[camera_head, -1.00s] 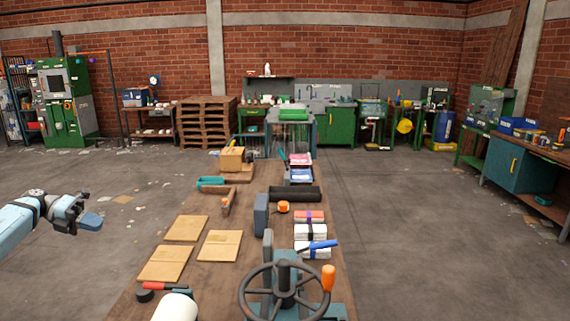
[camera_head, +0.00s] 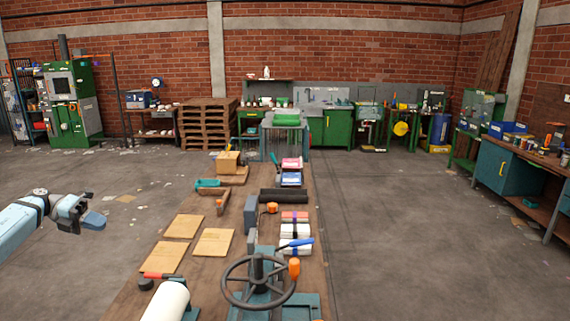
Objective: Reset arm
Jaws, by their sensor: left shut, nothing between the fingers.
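My left gripper (camera_head: 92,220) is at the left of the head view, beside the long wooden table and over the concrete floor. It is shut and empty, and apart from everything on the table. My left arm (camera_head: 22,228) comes in from the left edge, pale blue with dark joints. My right arm and gripper are not in view.
The wooden table (camera_head: 212,260) holds flat wooden boards (camera_head: 184,226), a handwheel device (camera_head: 259,282), a white roll (camera_head: 166,303), a black cylinder (camera_head: 284,195) and strapped bundles (camera_head: 295,231). Green machines and benches line the brick wall.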

